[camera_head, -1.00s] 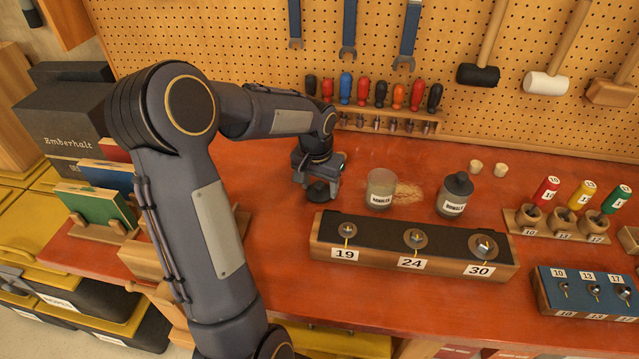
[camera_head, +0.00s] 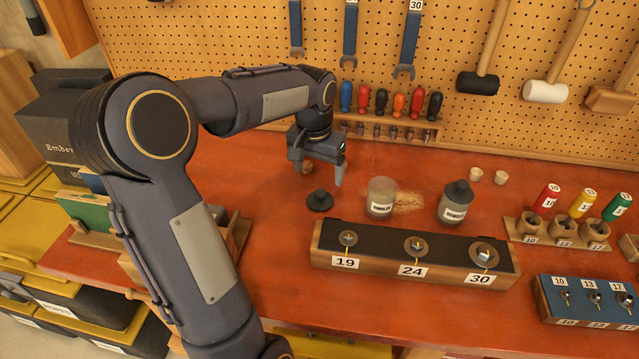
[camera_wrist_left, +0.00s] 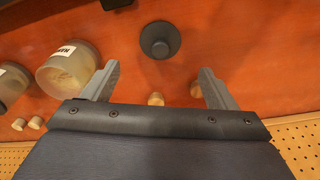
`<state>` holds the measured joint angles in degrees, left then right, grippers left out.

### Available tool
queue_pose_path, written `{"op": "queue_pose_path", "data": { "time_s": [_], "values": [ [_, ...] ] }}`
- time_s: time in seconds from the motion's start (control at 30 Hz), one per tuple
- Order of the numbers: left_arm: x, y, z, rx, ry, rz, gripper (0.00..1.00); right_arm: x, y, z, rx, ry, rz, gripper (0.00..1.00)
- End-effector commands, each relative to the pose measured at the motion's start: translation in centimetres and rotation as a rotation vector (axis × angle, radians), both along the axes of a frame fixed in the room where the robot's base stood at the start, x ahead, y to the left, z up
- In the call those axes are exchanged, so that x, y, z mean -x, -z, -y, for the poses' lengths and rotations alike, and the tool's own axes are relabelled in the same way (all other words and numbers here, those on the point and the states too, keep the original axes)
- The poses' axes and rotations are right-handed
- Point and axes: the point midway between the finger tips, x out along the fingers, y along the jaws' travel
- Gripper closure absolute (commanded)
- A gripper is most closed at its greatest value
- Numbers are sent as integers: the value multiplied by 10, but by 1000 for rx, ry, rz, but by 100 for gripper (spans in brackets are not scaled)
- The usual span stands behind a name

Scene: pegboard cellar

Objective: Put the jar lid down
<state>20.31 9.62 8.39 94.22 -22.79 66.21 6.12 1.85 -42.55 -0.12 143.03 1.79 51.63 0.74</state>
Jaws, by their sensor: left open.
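The dark jar lid (camera_head: 320,200) lies on the red bench top, left of the open glass jar (camera_head: 381,197). It also shows in the left wrist view (camera_wrist_left: 160,40), lying flat with its knob up and clear of the fingers. My left gripper (camera_head: 320,175) is open and empty, above the bench behind the lid. In the left wrist view its two fingers (camera_wrist_left: 158,90) are spread wide apart. The open jar also shows there (camera_wrist_left: 66,70), beside one finger. My right gripper is not in view.
A second jar with its dark lid on (camera_head: 455,201) stands to the right. A wooden block with numbered bolts (camera_head: 412,262) lies in front of the jars. Pale corks (camera_head: 477,174) lie behind. The pegboard with tools (camera_head: 440,60) rises at the back.

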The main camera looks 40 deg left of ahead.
Motion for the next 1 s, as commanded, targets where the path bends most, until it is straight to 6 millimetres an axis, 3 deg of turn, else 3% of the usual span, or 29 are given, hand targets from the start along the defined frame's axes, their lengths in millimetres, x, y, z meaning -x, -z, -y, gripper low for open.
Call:
{"op": "queue_pose_path", "data": {
  "time_s": [0.1, 0.37, 0.47, 0.57, 0.7, 0.8, 1.0],
  "values": [
    [2, -21, 1, 0, 0, 3, 20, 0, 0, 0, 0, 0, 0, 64],
    [16, -43, 11, 11, 12, 23, 20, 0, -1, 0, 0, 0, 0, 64],
    [45, -50, 36, 42, 34, 76, 20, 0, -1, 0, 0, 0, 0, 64],
    [87, -51, 69, 99, 57, 154, 20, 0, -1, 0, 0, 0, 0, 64],
    [143, -36, 114, 196, 77, 266, 20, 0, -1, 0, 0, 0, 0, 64],
    [172, -20, 139, 262, 84, 328, 20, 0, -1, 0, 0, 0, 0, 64],
    [198, 0, 164, 332, 85, 389, 20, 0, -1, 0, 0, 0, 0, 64]
  ]
}}
